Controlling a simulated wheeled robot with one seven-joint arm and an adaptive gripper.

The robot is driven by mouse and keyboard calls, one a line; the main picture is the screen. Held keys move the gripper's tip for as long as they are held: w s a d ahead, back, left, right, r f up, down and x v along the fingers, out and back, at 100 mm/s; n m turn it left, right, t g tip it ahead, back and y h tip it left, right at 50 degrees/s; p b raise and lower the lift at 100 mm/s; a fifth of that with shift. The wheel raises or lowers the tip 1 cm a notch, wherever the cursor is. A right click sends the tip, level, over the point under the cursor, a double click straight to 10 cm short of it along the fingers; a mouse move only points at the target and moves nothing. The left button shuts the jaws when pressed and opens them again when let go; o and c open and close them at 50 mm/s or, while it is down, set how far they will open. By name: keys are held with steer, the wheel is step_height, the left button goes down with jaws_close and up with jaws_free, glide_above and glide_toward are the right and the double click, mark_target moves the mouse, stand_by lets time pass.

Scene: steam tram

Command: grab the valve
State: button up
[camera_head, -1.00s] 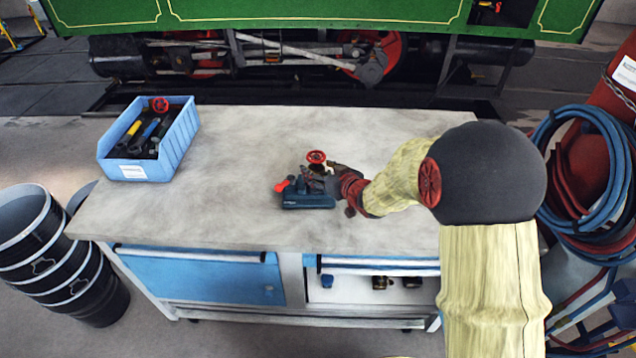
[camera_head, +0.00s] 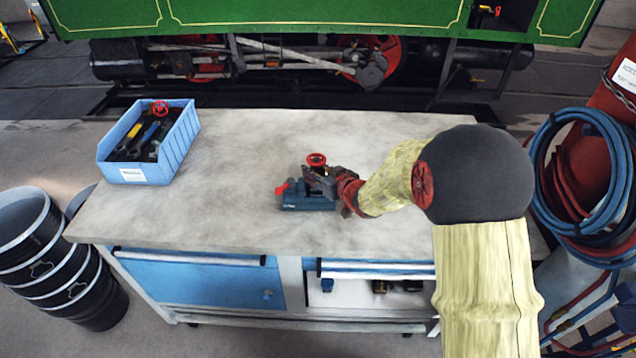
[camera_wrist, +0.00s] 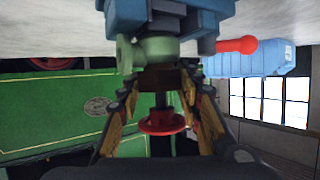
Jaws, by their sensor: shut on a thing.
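The valve (camera_head: 316,159) has a red handwheel and stands upright in a blue vise (camera_head: 305,199) on the workbench (camera_head: 235,215). My gripper (camera_head: 318,180) reaches it from the right and is shut on the valve just below the handwheel. The wrist view is upside down relative to the bench. There the red handwheel (camera_wrist: 162,122) and dark stem sit between my gripper's fingers (camera_wrist: 163,100), and the greenish valve body (camera_wrist: 158,52) sits at the blue vise jaws (camera_wrist: 172,14). The fingers hide part of the valve body.
A blue bin (camera_head: 176,148) with tools and another red handwheel stands at the bench's back left. The vise's red handle (camera_head: 281,188) sticks out left. Hoses (camera_head: 592,150) hang at the right, and black drums (camera_head: 50,250) stand at the left. Much of the benchtop is bare.

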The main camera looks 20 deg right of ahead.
steer(key=c, duration=0.6)
jaws_close()
steer(key=shift+r, duration=0.1)
steer(key=shift+r, duration=0.1)
